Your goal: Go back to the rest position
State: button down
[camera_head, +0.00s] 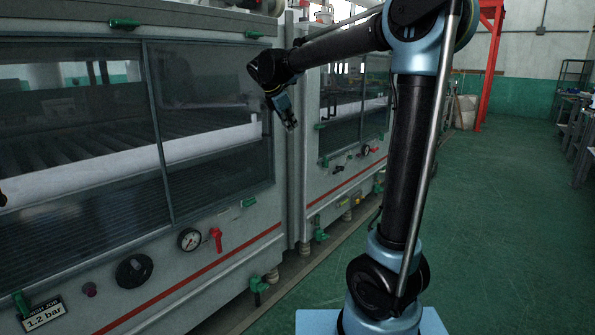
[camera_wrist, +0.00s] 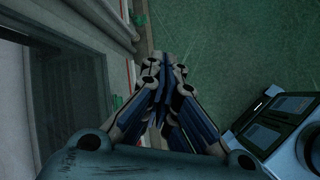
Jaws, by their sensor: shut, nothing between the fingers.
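My gripper (camera_head: 291,124) hangs at the end of my bent arm, in front of the machine near the seam between two cabinets. In the wrist view my gripper (camera_wrist: 163,62) points down over the floor edge, its fingers together with nothing between them. My arm rises from its base at lower right, bends at the top and reaches left.
The wetline machine has glass windows (camera_head: 100,130), a pressure gauge (camera_head: 189,239), a red valve handle (camera_head: 216,239), a black knob (camera_head: 134,270) and a "1.2 bar" sign (camera_head: 42,313). Green floor (camera_head: 500,220) is free at right. A red post (camera_head: 487,70) and shelves (camera_head: 574,75) stand behind.

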jog(key=s+d+f+m+g+y, duration=0.1)
jog(key=s+d+f+m, duration=0.45)
jog(key=s+d, duration=0.35)
jog(key=s+d+f+m+g, duration=0.1)
jog(key=s+d+f+m, duration=0.45)
jog(key=s+d, duration=0.35)
jog(key=s+d+f+m+y, duration=0.1)
jog(key=s+d+f+m, duration=0.1)
jog(key=s+f+m, duration=0.4)
jog(key=s+d+f+m+g+y, duration=0.1)
jog(key=s+d+f+m+y, duration=0.1)
jog(key=s+f+m, duration=0.4)
jog(key=s+f, duration=0.4)
jog(key=s, duration=0.3)
jog(key=shift+d+f+g, duration=0.25)
jog(key=shift+f+g, duration=0.05)
jog(key=shift+f, duration=0.05)
